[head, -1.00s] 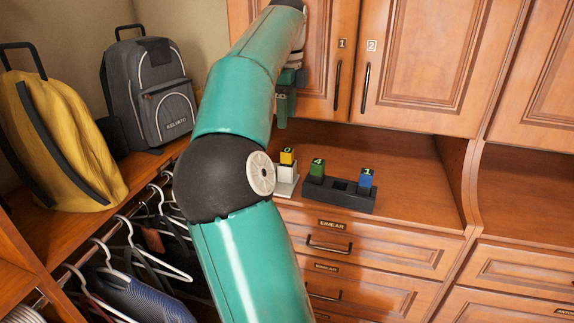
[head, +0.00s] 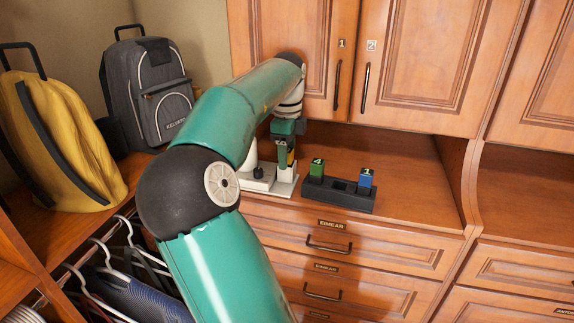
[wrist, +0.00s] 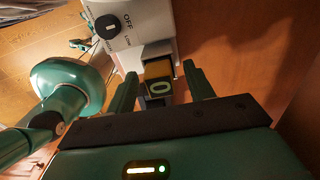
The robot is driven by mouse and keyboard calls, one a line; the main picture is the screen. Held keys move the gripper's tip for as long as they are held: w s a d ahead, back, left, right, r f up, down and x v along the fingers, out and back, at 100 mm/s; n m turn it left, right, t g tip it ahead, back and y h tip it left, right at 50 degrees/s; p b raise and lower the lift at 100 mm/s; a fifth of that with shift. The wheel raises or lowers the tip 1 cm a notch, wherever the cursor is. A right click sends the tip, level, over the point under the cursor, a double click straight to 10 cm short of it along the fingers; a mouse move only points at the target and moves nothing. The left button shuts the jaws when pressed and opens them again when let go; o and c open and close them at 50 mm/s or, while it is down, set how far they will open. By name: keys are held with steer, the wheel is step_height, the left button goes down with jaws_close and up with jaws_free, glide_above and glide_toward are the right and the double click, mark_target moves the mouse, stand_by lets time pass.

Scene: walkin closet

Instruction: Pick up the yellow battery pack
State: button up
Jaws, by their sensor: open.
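The yellow battery pack (wrist: 158,69), marked 0 on its dark end face, stands in a slot of a light grey device (wrist: 152,25) with a black knob and an OFF mark. In the wrist view my gripper (wrist: 161,76) is open, with one finger on each side of the pack; I cannot tell whether either touches it. In the head view my gripper (head: 286,152) points down over the device (head: 284,186) on the cabinet counter. Only a sliver of the yellow pack (head: 291,159) shows there, the rest hidden by my gripper.
A black holder (head: 338,196) to the right carries a green pack (head: 317,169) marked 4 and a blue pack (head: 366,180) marked 1, with an empty slot between them. Cabinet doors (head: 415,70) rise above the counter. Backpacks (head: 150,95) stand on the left shelf.

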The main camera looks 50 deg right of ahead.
steer(key=c, duration=1.1)
steer(key=shift+r, duration=0.1)
